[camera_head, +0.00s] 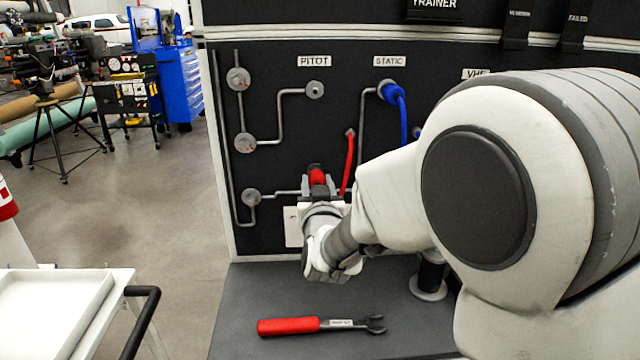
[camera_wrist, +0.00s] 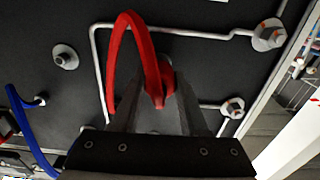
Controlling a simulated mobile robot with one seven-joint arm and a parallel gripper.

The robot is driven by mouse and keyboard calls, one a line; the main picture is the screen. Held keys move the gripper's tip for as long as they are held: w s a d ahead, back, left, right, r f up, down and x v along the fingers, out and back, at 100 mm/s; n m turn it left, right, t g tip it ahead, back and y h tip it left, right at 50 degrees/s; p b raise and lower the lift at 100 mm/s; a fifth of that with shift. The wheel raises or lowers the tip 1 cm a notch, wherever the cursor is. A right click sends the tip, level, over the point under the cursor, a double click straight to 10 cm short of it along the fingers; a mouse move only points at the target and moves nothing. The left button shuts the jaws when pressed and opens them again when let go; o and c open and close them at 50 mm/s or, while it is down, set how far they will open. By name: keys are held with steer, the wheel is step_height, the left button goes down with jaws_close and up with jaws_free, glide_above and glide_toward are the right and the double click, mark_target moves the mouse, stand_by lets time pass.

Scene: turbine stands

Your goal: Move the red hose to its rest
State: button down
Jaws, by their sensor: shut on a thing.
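My gripper is shut on that end, close in front of the panel. What lies directly behind the held end is hidden. I cannot tell which fitting is the rest.
The panel has a PITOT port (camera_head: 314,90) and a blue hose (camera_head: 396,100) at the STATIC port. A red-handled wrench (camera_head: 290,325) lies on the grey shelf (camera_head: 240,300). A white cart (camera_head: 60,310) stands at left. Grey pipes and knobs protrude near my gripper.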

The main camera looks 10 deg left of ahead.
steer(key=shift+w+r, duration=0.2)
steer(key=shift+r, duration=0.1)
steer(key=c, duration=0.8)
jaws_free()
steer(key=shift+c, duration=0.2)
steer(key=shift+o, duration=1.2)
steer(key=shift+w+a+f, duration=0.1)
steer(key=shift+w+f, duration=0.15)
steer(key=shift+w, duration=0.05)
steer(key=shift+o, duration=1.3)
steer(key=shift+o, duration=0.3)
steer(key=shift+s, duration=0.1)
steer(key=shift+o, duration=0.5)
steer(key=shift+s+b, duration=0.15)
steer(key=shift+b, duration=0.15)
